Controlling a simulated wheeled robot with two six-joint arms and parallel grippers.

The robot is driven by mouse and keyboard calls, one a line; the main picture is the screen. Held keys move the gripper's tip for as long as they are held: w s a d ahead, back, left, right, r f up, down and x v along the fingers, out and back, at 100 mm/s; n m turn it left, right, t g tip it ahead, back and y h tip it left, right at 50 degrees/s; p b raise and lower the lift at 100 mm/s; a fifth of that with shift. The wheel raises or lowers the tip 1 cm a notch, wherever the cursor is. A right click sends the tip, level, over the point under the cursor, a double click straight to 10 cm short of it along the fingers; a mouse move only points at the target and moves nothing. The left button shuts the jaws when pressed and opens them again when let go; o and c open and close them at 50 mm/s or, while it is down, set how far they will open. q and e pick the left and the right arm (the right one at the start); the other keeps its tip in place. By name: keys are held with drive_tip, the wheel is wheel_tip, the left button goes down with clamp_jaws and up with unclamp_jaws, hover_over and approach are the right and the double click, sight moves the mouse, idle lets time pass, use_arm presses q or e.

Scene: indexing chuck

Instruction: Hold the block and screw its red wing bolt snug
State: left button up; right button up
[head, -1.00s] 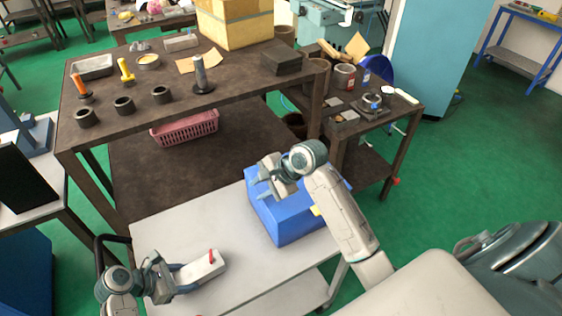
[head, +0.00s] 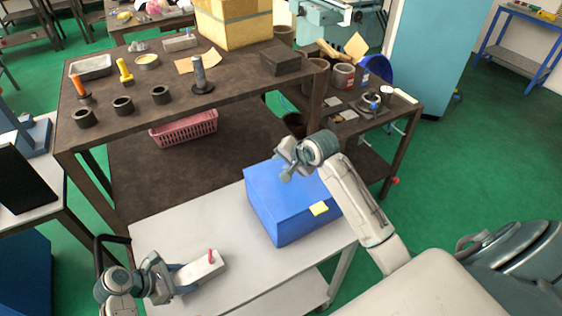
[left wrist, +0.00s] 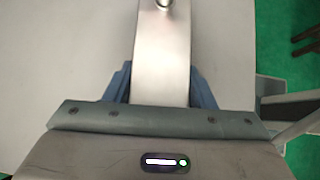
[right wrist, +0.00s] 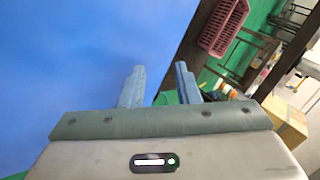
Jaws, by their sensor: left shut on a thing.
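A pale grey block (head: 207,268) lies on the white cart top at its near left. A red wing bolt (head: 210,255) stands up from it; how deep it sits cannot be told. My left gripper (head: 178,280) is shut on the block's near end. In the left wrist view, the block (left wrist: 163,60) runs between the fingers, with a round metallic part at the top edge. My right gripper (head: 284,172) is above the blue box, away from the block. In the right wrist view its fingers (right wrist: 160,78) are apart with nothing between them.
The blue box (head: 290,215), with a yellow note, stands on the white cart (head: 190,235), right of the block. A dark workbench (head: 135,75) with rings, handles and trays is behind. The cart top between block and box is clear.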

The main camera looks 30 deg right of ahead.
sight(211, 258)
drive_tip(key=c, duration=0.6)
drive_tip(key=shift+s+a, duration=0.1)
drive_tip(key=shift+a, duration=0.15)
clamp_jaws()
drive_tip(key=s+a+m+y, duration=0.1)
drive_tip(key=a, duration=0.1)
drive_tip(key=s+a+m+g+y, duration=0.1)
drive_tip(key=a+m, duration=0.3)
drive_tip(key=a, duration=0.1)
drive_tip(key=shift+s+y, duration=0.4)
drive_tip(key=s+a+f+m+g+y, duration=0.2)
drive_tip(key=s+a+m, duration=0.15)
drive_tip(key=s, duration=0.35)
drive_tip(key=s+a+f+m+g+y, duration=0.2)
drive_tip(key=s+a, duration=0.2)
drive_tip(key=s, duration=0.2)
drive_tip(key=x, duration=0.7)
drive_tip(key=s+x, duration=0.1)
drive_tip(key=x, duration=0.2)
drive_tip(key=shift+w+a+f, duration=0.1)
drive_tip(key=shift+f, duration=0.15)
drive_tip(key=a, duration=0.1)
drive_tip(key=w+a, duration=0.1)
drive_tip(key=a, duration=0.1)
drive_tip(key=shift+w+a+f, duration=0.1)
drive_tip(key=shift+w+a, duration=0.15)
drive_tip(key=shift+a, duration=0.1)
